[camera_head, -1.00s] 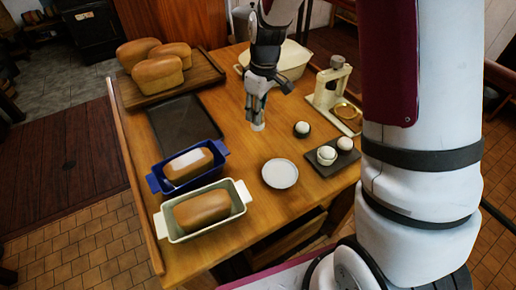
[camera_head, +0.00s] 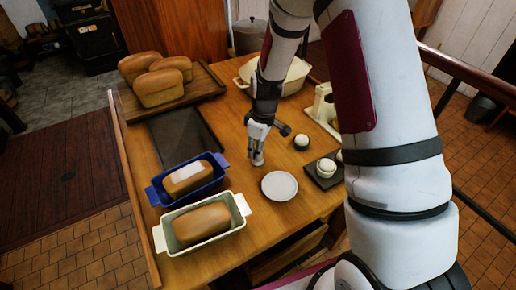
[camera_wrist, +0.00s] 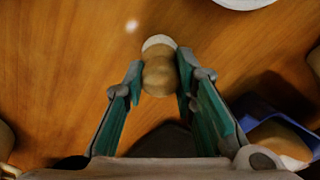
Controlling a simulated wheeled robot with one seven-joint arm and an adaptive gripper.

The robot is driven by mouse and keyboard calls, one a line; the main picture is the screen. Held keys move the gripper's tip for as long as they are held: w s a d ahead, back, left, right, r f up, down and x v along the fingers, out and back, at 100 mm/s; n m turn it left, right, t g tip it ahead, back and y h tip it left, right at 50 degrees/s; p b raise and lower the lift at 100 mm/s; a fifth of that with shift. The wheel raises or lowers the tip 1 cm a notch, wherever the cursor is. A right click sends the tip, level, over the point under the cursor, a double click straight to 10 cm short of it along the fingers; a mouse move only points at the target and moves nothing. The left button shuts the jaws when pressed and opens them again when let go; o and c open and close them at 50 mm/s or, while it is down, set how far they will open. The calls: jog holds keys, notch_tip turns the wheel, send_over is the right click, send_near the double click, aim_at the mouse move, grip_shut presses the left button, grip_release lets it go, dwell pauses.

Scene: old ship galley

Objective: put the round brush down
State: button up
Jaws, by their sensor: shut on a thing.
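The round brush shows in the wrist view as a rounded brown wooden handle (camera_wrist: 159,75) with a pale end beyond it. My gripper (camera_wrist: 160,82) is shut on the handle, one finger on each side. In the head view my gripper (camera_head: 257,160) points down over the wooden table (camera_head: 235,235), just left of and behind the white plate (camera_head: 279,186). The brush is mostly hidden there by the fingers. I cannot tell whether its pale end touches the table.
A blue loaf pan (camera_head: 157,197) and a cream loaf pan (camera_head: 243,204) stand left and front of the gripper. A dark tray (camera_head: 185,138) lies behind them. A dark slate (camera_head: 320,180) with pale balls and a small dark-based ball (camera_head: 301,142) are to the right.

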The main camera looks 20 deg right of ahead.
jog(key=shift+f, duration=0.15)
jog(key=o, duration=1)
notch_tip(320, 180, up, 12)
jog(key=b, duration=0.1)
jog(key=s+r+m+t, duration=0.2)
jog(key=s+r+m, duration=0.2)
jog(key=s+r, duration=0.85)
jog(key=s+r+m+t, duration=0.2)
jog(key=s+r+m, duration=0.3)
jog(key=s, duration=0.7)
jog(key=shift+s+r+h, duration=0.3)
jog(key=shift+r+h, duration=0.1)
jog(key=shift+r, duration=0.45)
